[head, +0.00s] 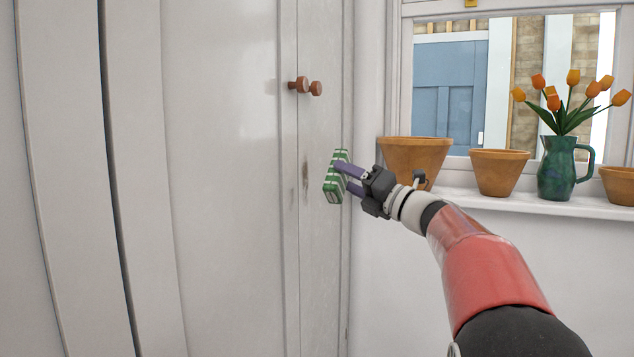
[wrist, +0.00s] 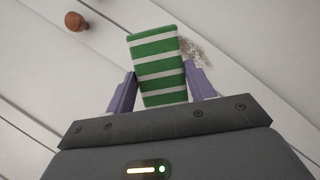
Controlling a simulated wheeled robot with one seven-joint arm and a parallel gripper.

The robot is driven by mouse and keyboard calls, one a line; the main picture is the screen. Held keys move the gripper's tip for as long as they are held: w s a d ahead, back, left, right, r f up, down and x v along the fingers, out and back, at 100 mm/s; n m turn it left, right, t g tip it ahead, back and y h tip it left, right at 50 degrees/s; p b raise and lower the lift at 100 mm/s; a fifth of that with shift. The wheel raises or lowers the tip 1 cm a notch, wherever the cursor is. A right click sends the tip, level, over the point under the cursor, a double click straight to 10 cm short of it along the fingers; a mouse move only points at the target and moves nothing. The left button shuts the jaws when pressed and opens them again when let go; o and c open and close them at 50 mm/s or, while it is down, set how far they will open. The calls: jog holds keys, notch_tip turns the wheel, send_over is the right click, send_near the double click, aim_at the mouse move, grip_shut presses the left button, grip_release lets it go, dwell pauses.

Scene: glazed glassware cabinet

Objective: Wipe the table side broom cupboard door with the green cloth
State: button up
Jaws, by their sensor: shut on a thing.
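The green cloth (head: 335,177) is a folded pad with white stripes. My gripper (head: 351,179) is shut on it and holds it up close to the white cupboard door (head: 312,120). In the wrist view the cloth (wrist: 158,68) sits between the two purple fingers of my gripper (wrist: 160,92). A brownish smudge (head: 306,174) marks the door just left of the cloth. In the wrist view the smudge (wrist: 196,50) shows at the cloth's upper right edge. I cannot tell whether the cloth touches the door.
Two round brown knobs (head: 305,86) stick out of the doors above the cloth. Terracotta pots (head: 500,172) and a green jug (head: 558,172) of orange tulips stand on the window sill (head: 460,198) at right, behind my arm. The door surface below the cloth is clear.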

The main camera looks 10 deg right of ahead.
jog(key=s+a+f+b, duration=0.2)
jog(key=a+f+b, duration=0.1)
jog(key=f, duration=0.3)
jog(key=shift+w+a, duration=0.5)
jog(key=shift+a, duration=0.3)
jog(key=shift+w+a, duration=0.5)
jog(key=shift+a, duration=0.35)
jog(key=shift+w+a, duration=0.5)
jog(key=shift+a, duration=0.3)
jog(key=shift+w+a, duration=0.6)
jog(key=shift+a, duration=0.2)
jog(key=shift+w+d+r+p, duration=0.2)
jog(key=shift+w+d+p, duration=0.65)
jog(key=shift+w+p, duration=0.3)
jog(key=shift+w+d+f+p, duration=0.15)
jog(key=shift+w+d+p, duration=0.25)
jog(key=shift+p, duration=0.2)
jog(key=shift+a, duration=0.1)
